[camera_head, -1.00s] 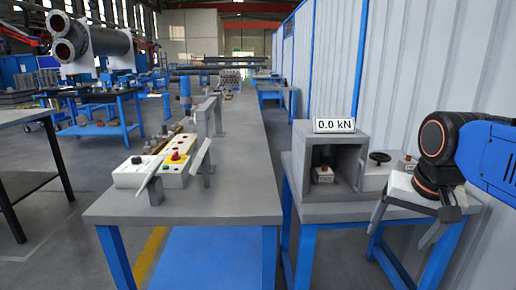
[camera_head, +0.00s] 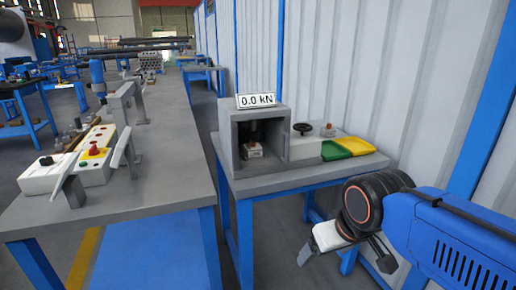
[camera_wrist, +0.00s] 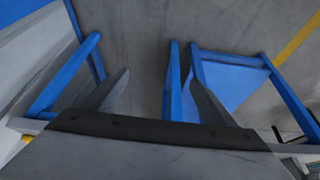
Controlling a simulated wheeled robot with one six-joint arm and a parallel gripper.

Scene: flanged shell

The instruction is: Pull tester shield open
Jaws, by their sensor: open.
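The tester (camera_head: 232,137) is a grey box on a blue-legged table, with a 0.0 kN display (camera_head: 256,100) on top.
The tester table (camera_head: 280,178) also bears a handwheel unit (camera_head: 303,146), a green tray (camera_head: 334,151) and a yellow tray (camera_head: 355,146). A corrugated wall (camera_head: 400,80) runs close behind on the right. A long workbench (camera_head: 170,175) stands left, with a narrow gap between.

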